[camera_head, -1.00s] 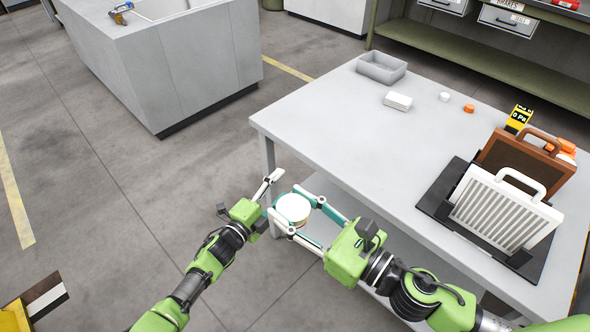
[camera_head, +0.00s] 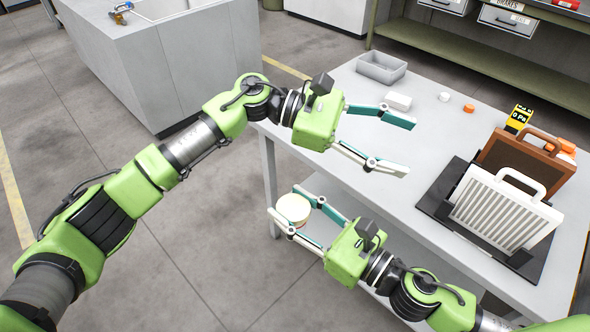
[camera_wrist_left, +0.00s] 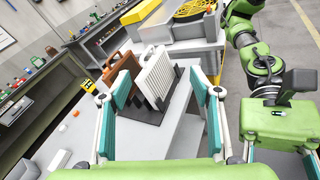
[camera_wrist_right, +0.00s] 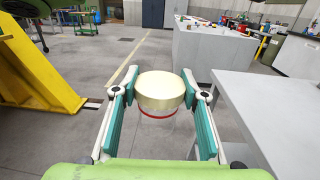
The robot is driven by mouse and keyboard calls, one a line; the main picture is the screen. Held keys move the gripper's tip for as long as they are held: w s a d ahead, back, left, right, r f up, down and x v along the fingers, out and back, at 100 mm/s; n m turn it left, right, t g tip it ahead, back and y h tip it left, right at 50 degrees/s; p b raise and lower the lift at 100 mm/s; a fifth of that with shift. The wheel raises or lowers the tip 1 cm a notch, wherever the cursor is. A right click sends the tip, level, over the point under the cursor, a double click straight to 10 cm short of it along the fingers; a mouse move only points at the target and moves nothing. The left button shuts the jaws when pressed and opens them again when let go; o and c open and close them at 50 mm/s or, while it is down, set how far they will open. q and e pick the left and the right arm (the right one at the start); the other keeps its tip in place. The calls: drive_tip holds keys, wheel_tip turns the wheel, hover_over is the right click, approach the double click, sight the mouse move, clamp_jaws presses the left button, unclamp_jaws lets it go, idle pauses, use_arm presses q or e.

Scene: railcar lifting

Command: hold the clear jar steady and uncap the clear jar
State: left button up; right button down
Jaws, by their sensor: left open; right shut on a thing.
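The jar (camera_head: 293,209) is held off the near left edge of the table, above the floor. My right gripper (camera_head: 296,213) is shut on it, one finger on each side. In the right wrist view the jar (camera_wrist_right: 160,92) has a wide cream upper part, a red ring and a paler part below. I cannot tell whether the cream part is the cap. My left gripper (camera_head: 408,147) is open and empty over the table, up and right of the jar and apart from it. The left wrist view shows nothing between its fingers.
The grey table (camera_head: 340,110) bears a grey bin (camera_head: 381,68), white box (camera_head: 398,101), white cap (camera_head: 444,97), orange cap (camera_head: 469,108), yellow meter (camera_head: 518,118), white filter panel (camera_head: 505,210) and brown panel (camera_head: 520,160). The table's left-middle top is clear.

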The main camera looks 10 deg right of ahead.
use_arm(q)
drive_tip(key=s+a+f+m+y, duration=0.1)
drive_tip(key=s+a+m+y, duration=0.1)
drive_tip(key=s+m+y, duration=0.3)
drive_tip(key=m+t+y, duration=0.6)
drive_tip(key=m+y, duration=0.4)
drive_tip(key=m, duration=0.1)
hover_over(295, 207)
wheel_tip(295, 207, down, 2)
drive_tip(key=shift+f, duration=3.9)
drive_tip(key=c, duration=1.2)
drive_tip(key=o, duration=1.3)
